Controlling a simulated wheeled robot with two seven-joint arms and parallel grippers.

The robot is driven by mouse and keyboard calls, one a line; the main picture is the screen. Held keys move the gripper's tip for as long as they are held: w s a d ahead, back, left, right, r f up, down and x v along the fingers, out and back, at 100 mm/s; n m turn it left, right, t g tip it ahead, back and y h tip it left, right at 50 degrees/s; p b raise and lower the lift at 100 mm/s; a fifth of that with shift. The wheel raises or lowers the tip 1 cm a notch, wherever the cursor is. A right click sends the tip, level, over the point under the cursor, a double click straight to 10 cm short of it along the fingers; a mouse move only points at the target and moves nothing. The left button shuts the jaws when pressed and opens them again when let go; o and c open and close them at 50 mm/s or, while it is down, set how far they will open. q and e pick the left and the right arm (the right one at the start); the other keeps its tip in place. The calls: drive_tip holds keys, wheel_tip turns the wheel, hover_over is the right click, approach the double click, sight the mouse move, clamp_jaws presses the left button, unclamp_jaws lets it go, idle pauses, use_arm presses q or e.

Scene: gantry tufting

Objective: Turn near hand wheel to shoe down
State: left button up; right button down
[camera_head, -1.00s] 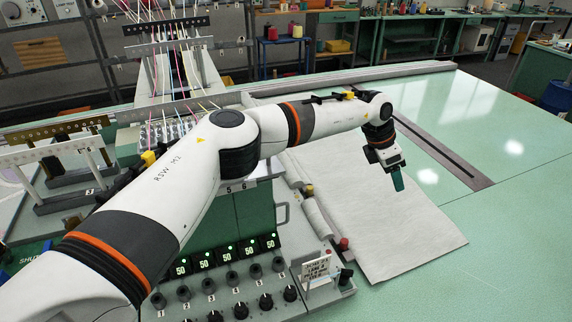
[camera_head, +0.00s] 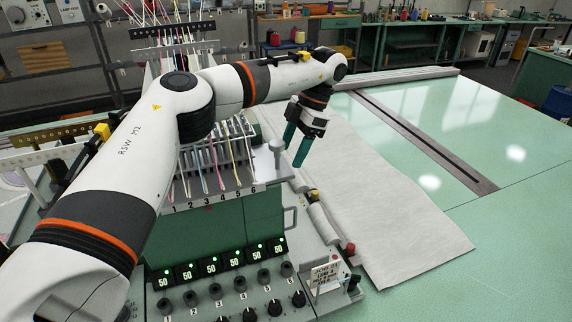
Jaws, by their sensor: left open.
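My left gripper (camera_head: 294,155) hangs from the arm that reaches across the machine, with its two green fingers apart and nothing between them. It is above the left edge of the white cloth, just right of a grey round-topped knob on a short post (camera_head: 277,147). I cannot tell whether this knob is the near hand wheel; no wheel shows clearly. The shoe cannot be made out either. A small red knob (camera_head: 350,249) sits at the front end of the roller (camera_head: 322,224). My right gripper is not in view.
The white cloth (camera_head: 400,220) lies on the green table (camera_head: 510,240), which is open to the right. The green control box (camera_head: 225,230) with lit displays and several dials stands in front. Threads run down to a numbered bar (camera_head: 210,201). A small sign (camera_head: 325,275) stands at the front.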

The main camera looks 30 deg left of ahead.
use_arm(q)
drive_tip(key=shift+p+x, duration=0.95)
drive_tip(key=shift+x, duration=1.75)
drive_tip(key=shift+d, duration=0.1)
drive_tip(key=c, duration=1)
